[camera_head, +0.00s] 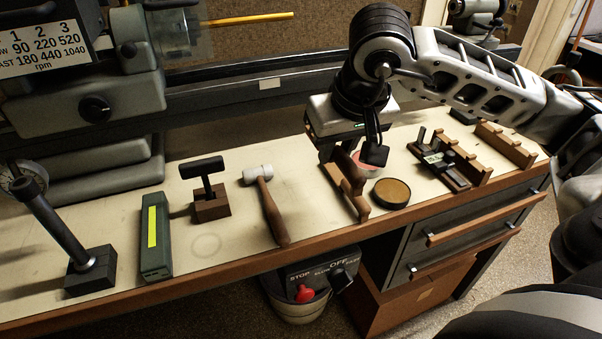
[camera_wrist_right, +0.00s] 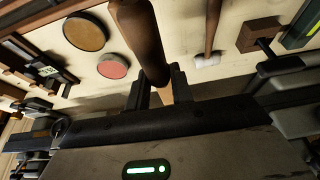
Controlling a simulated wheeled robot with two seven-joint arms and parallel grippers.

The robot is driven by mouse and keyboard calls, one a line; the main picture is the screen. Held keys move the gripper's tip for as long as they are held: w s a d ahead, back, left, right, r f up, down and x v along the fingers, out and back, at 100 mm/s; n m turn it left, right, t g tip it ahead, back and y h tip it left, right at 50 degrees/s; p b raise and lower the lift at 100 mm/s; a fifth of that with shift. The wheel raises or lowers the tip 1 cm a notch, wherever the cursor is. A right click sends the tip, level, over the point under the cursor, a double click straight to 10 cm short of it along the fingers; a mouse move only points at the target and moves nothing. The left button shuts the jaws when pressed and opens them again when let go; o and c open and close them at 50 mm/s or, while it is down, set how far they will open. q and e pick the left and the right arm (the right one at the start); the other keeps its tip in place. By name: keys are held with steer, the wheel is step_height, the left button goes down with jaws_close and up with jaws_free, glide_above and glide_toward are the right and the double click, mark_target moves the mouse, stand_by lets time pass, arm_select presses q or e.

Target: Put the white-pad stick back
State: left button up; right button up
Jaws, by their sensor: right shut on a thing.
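My right gripper (camera_head: 350,152) is low over the middle-right of the bench, fingers pointing down. In the right wrist view its fingers (camera_wrist_right: 162,92) are shut on a brown wooden stick (camera_wrist_right: 140,35), which runs away from the camera's lower middle to the top edge. No white pad shows on the stick; that part is hidden or out of frame. A notched brown wooden rack (camera_head: 350,188) stands below the gripper in the head view. I cannot tell whether the stick touches it. My left gripper is not in view.
A pink disc (camera_head: 368,160) and a round gold-brown disc (camera_head: 391,193) lie beside the gripper. A dark tray (camera_head: 446,165) and another wooden rack (camera_head: 505,145) are to the right. A mallet (camera_head: 270,205), a wooden block tool (camera_head: 211,205) and a green level (camera_head: 155,240) are left.

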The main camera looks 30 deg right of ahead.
steer(key=w, duration=0.1)
steer(key=w+f, duration=0.1)
steer(key=w, duration=0.1)
steer(key=w+f, duration=0.1)
steer(key=shift+w+p, duration=0.3)
steer(key=shift+p, duration=0.1)
glide_above(299, 179)
steer(key=s, duration=0.1)
step_height(299, 179, down, 6)
steer(key=shift+s+a+r, duration=0.1)
steer(key=shift+s, duration=0.05)
steer(key=shift+f, duration=1.85)
steer(key=o, duration=0.9)
steer(key=shift+p, duration=0.3)
steer(key=shift+r, duration=0.4)
steer(key=v, duration=1.1)
steer(key=shift+s+r, duration=0.15)
steer(key=shift+r, duration=0.15)
